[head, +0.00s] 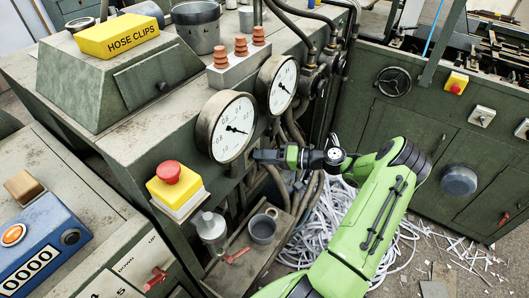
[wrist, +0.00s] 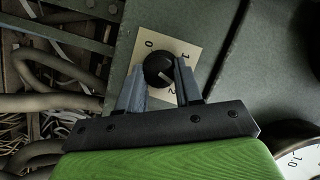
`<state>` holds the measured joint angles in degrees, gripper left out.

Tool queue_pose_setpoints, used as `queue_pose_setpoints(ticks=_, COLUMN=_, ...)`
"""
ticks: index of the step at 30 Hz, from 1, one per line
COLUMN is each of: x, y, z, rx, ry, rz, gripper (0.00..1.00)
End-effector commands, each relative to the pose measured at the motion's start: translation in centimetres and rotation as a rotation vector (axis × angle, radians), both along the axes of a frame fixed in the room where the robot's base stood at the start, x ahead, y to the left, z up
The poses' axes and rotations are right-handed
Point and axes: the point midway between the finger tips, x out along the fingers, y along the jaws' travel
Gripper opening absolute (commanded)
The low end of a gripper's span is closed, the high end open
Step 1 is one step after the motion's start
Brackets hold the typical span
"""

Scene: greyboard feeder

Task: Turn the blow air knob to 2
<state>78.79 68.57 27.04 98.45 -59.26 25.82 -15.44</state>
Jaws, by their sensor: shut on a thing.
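The blow air knob (wrist: 157,68) is round and black, on a cream plate (wrist: 188,47) marked 0, 1 and 2 in the wrist view. A short pale mark on the knob points to the lower right, between 1 and 2 and seemingly nearer the 2. My gripper (wrist: 160,74) has one finger on each side of the knob and is shut on it. In the head view my gripper (head: 262,156) reaches the machine's side below the gauges; the knob is hidden there.
Two pressure gauges (head: 233,130) sit just above my gripper. A red emergency button on a yellow box (head: 177,188) is to the left. Hoses (head: 294,130) hang behind.

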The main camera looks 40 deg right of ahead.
Motion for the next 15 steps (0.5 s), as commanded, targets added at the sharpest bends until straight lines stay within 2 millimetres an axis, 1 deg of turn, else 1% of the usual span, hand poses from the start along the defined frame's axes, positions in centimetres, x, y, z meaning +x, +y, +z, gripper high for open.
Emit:
queue_pose_setpoints(ticks=6, x=0.03, y=-0.16, z=-0.12, rx=0.180, ry=0.059, rz=-0.003, gripper=0.04)
queue_pose_setpoints(ticks=15, x=0.03, y=-0.19, z=-0.36, rx=0.362, ry=0.124, rz=-0.004, gripper=0.04)
